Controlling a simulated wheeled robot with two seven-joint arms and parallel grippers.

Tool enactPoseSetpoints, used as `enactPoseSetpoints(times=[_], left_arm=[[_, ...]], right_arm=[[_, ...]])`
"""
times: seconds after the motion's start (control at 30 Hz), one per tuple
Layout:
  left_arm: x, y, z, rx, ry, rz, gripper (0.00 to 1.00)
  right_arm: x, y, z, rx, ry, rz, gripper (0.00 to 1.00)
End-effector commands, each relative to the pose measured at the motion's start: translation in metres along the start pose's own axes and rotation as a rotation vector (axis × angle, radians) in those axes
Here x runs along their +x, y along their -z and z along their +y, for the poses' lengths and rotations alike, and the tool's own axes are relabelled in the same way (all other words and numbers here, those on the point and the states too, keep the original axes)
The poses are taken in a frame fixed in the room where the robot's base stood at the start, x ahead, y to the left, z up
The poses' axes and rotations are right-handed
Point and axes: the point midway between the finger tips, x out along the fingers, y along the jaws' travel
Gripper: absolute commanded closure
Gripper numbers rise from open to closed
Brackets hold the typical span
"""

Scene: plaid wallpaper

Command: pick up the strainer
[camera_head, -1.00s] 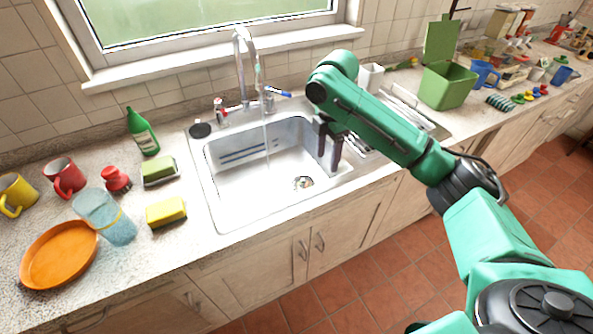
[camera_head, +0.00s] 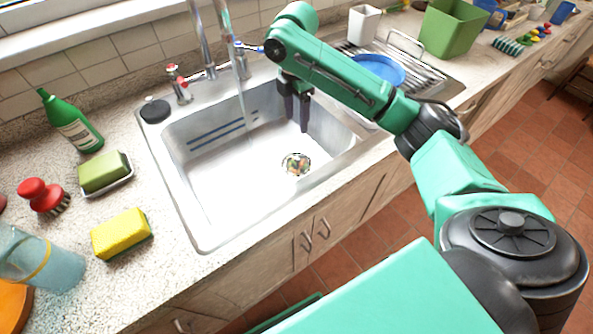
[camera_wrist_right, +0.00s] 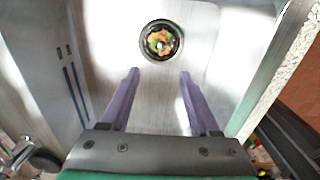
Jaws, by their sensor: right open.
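The strainer (camera_head: 296,164) sits in the drain at the bottom of the sink (camera_head: 215,210). It is round with a metal rim and holds orange and green bits. My right gripper (camera_head: 297,126) is over the sink basin, above and a little behind the strainer, pointing down. In the right wrist view the strainer (camera_wrist_right: 161,41) lies ahead of the open fingertips (camera_wrist_right: 160,72), roughly centred between them and apart from them. Nothing is between the fingers. My left gripper is not in view.
The faucet (camera_head: 205,40) stands behind the basin, with water running down left of my right gripper. A yellow sponge (camera_head: 121,234), green soap (camera_head: 104,172) and a green bottle (camera_head: 72,122) are on the left counter. A drying rack with a blue plate (camera_head: 377,70) is on the right.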

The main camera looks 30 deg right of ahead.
Motion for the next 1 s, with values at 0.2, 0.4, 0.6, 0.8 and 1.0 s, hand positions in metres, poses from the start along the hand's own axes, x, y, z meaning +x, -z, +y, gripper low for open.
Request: enactPoseSetpoints(times=[0.2,0.4,0.6,0.8,1.0], left_arm=[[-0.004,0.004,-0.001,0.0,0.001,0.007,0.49],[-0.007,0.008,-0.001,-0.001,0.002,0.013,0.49],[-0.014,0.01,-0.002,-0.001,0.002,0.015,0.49],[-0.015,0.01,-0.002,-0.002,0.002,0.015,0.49],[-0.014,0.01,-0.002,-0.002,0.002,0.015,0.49]], right_arm=[[0.043,-0.001,-0.002,0.0,0.007,-0.001,0.38],[0.086,-0.001,-0.001,0.001,0.002,-0.001,0.38],[0.115,-0.003,-0.004,0.001,0.005,-0.002,0.38],[0.144,-0.003,-0.004,-0.001,0.001,-0.001,0.38],[0.145,-0.003,-0.004,-0.001,0.0,-0.001,0.45]])
